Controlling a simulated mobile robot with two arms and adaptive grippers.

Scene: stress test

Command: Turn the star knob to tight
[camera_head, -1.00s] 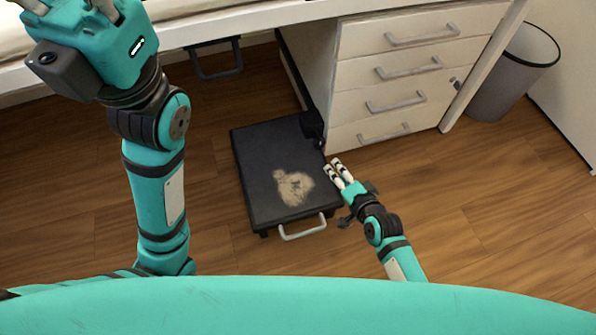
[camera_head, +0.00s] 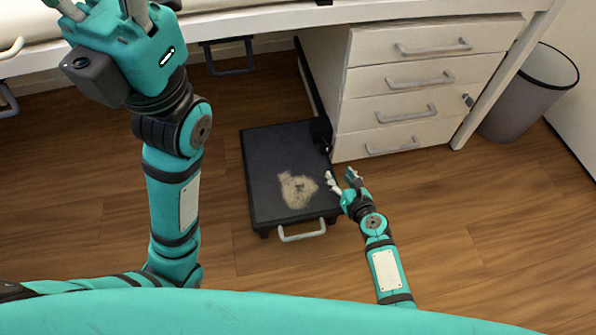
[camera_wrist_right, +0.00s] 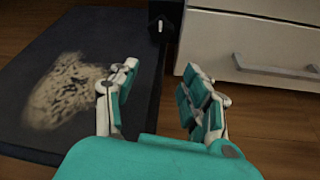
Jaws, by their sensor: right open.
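I cannot make out a star knob for certain. A small dark block with a white mark (camera_wrist_right: 161,25) stands by the far right corner of the black low platform (camera_wrist_right: 60,40); it also shows in the head view (camera_head: 322,133). My right gripper (camera_head: 341,176) is open and empty beside the platform's right edge, on the near side of the block. In the right wrist view its fingers (camera_wrist_right: 160,78) are spread, with the block beyond the gap between them. My left gripper (camera_head: 100,10) is at the top left, fingers apart, tips cut off by the frame.
The black platform has a pale worn patch (camera_head: 298,190) and a grey front handle (camera_head: 302,232). A white drawer unit (camera_head: 400,98) stands close behind and right of the block. A grey bin (camera_head: 525,95) is at the far right. Wooden floor right of my right arm is clear.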

